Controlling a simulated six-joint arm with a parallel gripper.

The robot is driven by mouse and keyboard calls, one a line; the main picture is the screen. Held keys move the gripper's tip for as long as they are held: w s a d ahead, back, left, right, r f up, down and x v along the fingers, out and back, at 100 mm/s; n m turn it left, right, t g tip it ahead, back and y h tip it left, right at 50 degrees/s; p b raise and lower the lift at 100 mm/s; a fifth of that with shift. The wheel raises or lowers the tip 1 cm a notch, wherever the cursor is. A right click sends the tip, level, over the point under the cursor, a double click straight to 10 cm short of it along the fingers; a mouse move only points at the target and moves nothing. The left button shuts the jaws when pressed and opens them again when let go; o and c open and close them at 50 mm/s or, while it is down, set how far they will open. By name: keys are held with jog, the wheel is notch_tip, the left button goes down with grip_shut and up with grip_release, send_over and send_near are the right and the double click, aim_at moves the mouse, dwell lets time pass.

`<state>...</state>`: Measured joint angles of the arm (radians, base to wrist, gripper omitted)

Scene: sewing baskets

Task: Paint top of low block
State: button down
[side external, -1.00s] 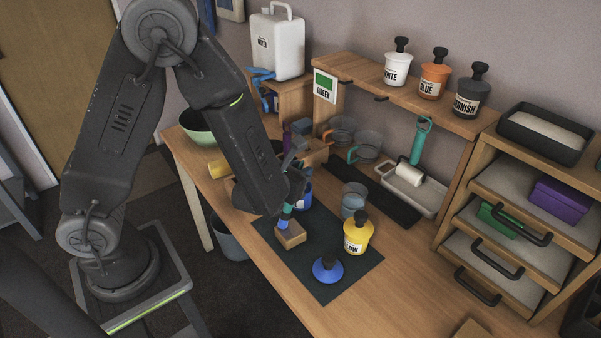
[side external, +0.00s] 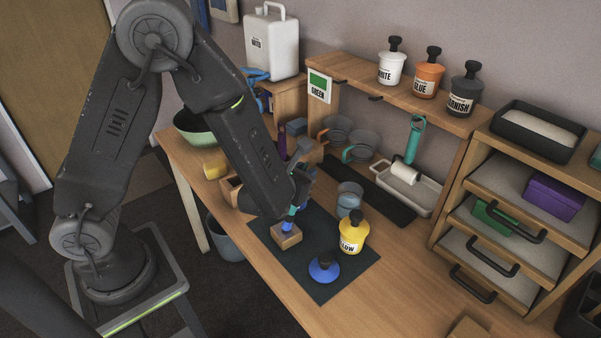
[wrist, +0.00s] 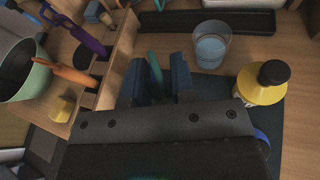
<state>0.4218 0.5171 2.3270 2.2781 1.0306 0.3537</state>
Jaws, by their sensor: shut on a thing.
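The low block (side external: 287,238) is a small light-brown block on the dark mat (side external: 345,272), seen in the side external view. My gripper (side external: 300,196) is above it, shut on a brush with a teal handle (wrist: 155,76). The brush's blue lower end (side external: 287,225) points down at the block's top. It appears to touch it, but I cannot tell how much of the top is coloured. The fingers (wrist: 156,82) flank the handle in the wrist view, where the block is hidden.
A clear cup of water (side external: 349,198) stands behind. A wooden tool holder (wrist: 112,60) and green bowl (wrist: 27,75) are left.

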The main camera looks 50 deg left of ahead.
jog(key=shift+w+d, duration=0.2)
jog(key=shift+d, duration=0.15)
jog(key=shift+w+d, duration=0.4)
jog(key=shift+d, duration=0.2)
jog(key=shift+a, duration=0.1)
jog(key=shift+a, duration=0.65)
jog(key=shift+w+a, duration=0.1)
jog(key=shift+a, duration=0.35)
